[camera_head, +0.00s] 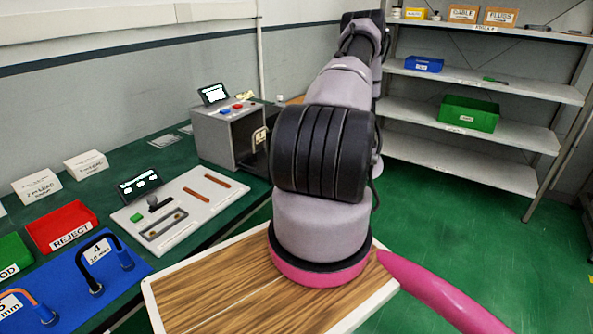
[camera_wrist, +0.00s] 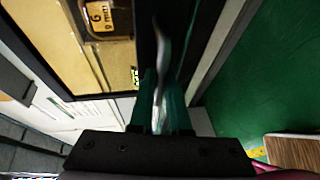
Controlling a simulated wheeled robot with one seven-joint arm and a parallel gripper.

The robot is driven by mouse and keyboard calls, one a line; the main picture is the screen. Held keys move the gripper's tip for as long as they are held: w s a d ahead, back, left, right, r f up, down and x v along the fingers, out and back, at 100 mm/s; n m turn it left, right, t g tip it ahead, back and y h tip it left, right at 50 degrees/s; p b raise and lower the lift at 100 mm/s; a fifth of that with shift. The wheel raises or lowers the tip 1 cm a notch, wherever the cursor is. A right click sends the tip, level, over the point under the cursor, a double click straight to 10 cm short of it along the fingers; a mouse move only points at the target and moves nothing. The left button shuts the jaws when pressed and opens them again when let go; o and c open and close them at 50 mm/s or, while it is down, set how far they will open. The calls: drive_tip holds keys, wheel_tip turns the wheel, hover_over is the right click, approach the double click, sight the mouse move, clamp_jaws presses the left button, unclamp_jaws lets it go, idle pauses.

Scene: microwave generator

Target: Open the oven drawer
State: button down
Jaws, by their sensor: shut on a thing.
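The oven (camera_head: 228,138) is a grey box at the far end of the green bench in the head view. A small black display and red and blue buttons are on its top. Its front is dark and partly hidden by my arm. In the wrist view my gripper (camera_wrist: 162,100) has its dark green fingers closed around a thin, curved, metallic handle (camera_wrist: 162,48) on a dark front panel. Beside the panel is a tan interior (camera_wrist: 62,48) with a yellow label reading 6. My gripper is hidden behind my arm in the head view. How far the drawer is out, I cannot tell.
A light panel with switches (camera_head: 180,211), a red REJECT bin (camera_head: 62,226) and a blue mat with cables (camera_head: 70,282) lie along the bench. A shelf unit with a green bin (camera_head: 468,113) stands at right. Green floor (camera_head: 470,235) is open between.

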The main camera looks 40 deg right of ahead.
drive_tip(key=c, duration=1.2)
unclamp_jaws()
drive_tip(key=shift+o, duration=0.2)
drive_tip(key=v, duration=1)
drive_tip(key=shift+s+d, duration=0.25)
drive_tip(key=shift+s, duration=0.05)
drive_tip(key=shift+r, duration=0.2)
